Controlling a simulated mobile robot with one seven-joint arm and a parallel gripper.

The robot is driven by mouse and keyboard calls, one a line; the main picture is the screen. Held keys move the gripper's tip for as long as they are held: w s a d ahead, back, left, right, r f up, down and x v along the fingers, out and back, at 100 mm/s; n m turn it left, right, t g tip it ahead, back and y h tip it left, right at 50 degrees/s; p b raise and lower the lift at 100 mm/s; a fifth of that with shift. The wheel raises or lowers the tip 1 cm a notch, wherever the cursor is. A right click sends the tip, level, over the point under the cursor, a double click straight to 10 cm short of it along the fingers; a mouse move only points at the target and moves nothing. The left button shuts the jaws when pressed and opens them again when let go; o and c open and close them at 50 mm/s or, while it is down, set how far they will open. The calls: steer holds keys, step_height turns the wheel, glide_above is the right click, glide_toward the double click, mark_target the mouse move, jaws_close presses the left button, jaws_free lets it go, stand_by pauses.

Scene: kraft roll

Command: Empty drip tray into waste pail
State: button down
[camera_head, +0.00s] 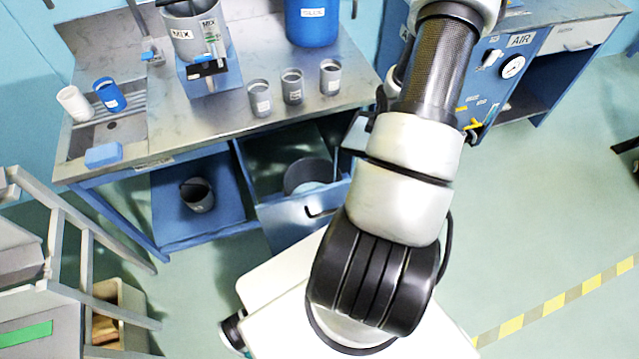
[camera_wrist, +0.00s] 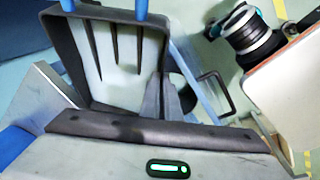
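A dark-rimmed, box-shaped tray (camera_wrist: 62,50), which looks like the drip tray, fills the upper left of the wrist view. Its inside is pale with several dark tapering streaks. My gripper (camera_wrist: 165,80) has its grey fingers close together at the tray's lower right edge and appears shut on it. In the head view my arm hides most of the gripper and tray. I cannot read which is for waste.
The metal bench (camera_head: 215,125) carries three grey cups (camera_head: 292,86), a mixing stand (camera_head: 207,70), a blue drum (camera_head: 312,22) and a sink (camera_head: 118,130). The drawer front (camera_wrist: 190,75) and its handle (camera_wrist: 214,84) show beside the tray. Grey steps (camera_head: 90,235) stand at left.

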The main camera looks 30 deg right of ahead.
mark_target(356, 156)
steer(key=shift+w+r, duration=0.1)
steer(key=shift+w+a+f+b, duration=0.15)
steer(key=shift+f+b, duration=0.1)
steer(key=shift+b, duration=0.35)
steer(key=shift+w+a+f+g+h+b, duration=0.25)
steer(key=shift+a+f+h+b, duration=0.15)
steer(key=shift+b, duration=1.25)
steer(key=shift+w+a+f+g+h+b, duration=0.25)
steer(key=shift+a+h+b, duration=0.2)
steer(key=shift+b, duration=1.15)
steer(key=shift+w+a+f+g+h+b, duration=0.15)
steer(key=shift+w+a+h+b, duration=0.2)
steer(key=shift+b, duration=0.55)
steer(key=shift+w+a+g+h+b, duration=0.15)
steer(key=shift+a+b, duration=0.35)
steer(key=shift+b, duration=0.4)
steer(key=shift+w+a+f+g+h+b, duration=0.1)
steer(key=shift+a+h+b, duration=0.25)
steer(key=shift+b, duration=0.55)
steer(key=shift+w+a+f+n+g+h+b, duration=0.25)
steer(key=shift+a+f+b, duration=0.2)
steer(key=shift+b, duration=0.6)
steer(key=shift+w+a+f+n+g+h+b, duration=0.15)
steer(key=shift+a+f+h+b, duration=0.25)
steer(key=shift+b, duration=0.65)
